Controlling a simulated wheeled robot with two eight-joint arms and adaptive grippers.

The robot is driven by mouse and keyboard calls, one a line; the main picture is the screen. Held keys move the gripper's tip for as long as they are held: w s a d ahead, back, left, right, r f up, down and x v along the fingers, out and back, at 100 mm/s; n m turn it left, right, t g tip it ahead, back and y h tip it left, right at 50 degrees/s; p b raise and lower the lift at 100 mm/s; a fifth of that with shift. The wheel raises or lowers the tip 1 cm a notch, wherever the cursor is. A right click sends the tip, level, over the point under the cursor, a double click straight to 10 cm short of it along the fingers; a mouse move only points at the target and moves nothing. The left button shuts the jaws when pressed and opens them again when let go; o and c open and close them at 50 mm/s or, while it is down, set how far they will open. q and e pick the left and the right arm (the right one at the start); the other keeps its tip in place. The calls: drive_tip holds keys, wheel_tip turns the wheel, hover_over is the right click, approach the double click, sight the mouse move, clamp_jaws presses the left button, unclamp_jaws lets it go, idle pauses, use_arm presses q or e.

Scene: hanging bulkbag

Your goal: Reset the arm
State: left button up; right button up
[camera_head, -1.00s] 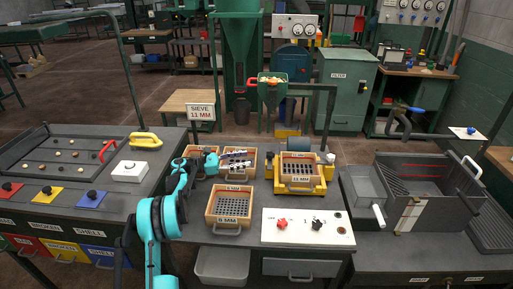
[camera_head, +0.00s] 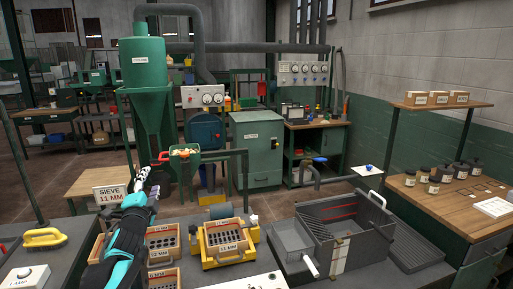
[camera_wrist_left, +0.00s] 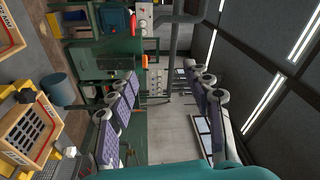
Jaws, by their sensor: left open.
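My left arm, turquoise and black, comes in from the lower left in the head view. My left gripper (camera_head: 143,174) is raised above the bench, over the wooden sieve boxes, and points away from me. In the left wrist view its two padded fingers (camera_wrist_left: 163,110) stand wide apart with nothing between them. Wooden sieve boxes (camera_head: 163,236) lie on the bench beneath, partly hidden by the arm. My right gripper is not in view.
The yellow sieve shaker (camera_head: 222,263) holds a wooden sieve. The sign "SIEVE 11 MM" (camera_head: 110,195) stands left of the arm. A green cyclone (camera_head: 145,85) and a small hopper of pieces (camera_head: 184,155) are behind. A grey bin (camera_head: 340,257) sits right.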

use_arm(q)
drive_tip(key=s+d+f+n+g+h, duration=0.1)
drive_tip(key=s+d+f+n+g, duration=0.3)
drive_tip(key=s+f, duration=0.5)
drive_tip(key=s+d+f+n+g+h, duration=0.1)
drive_tip(key=s+d+f+n+g, duration=0.3)
drive_tip(key=s+f, duration=0.5)
drive_tip(key=s+d+f+n+g+h, duration=0.1)
drive_tip(key=s+d+f+n+g, duration=0.2)
drive_tip(key=s+f, duration=0.6)
drive_tip(key=s+d+n, duration=0.2)
drive_tip(key=s+d, duration=0.1)
drive_tip(key=s, duration=0.3)
drive_tip(key=shift+s+f+g, duration=0.25)
drive_tip(key=shift+s+g, duration=0.15)
drive_tip(key=shift+c, duration=0.3)
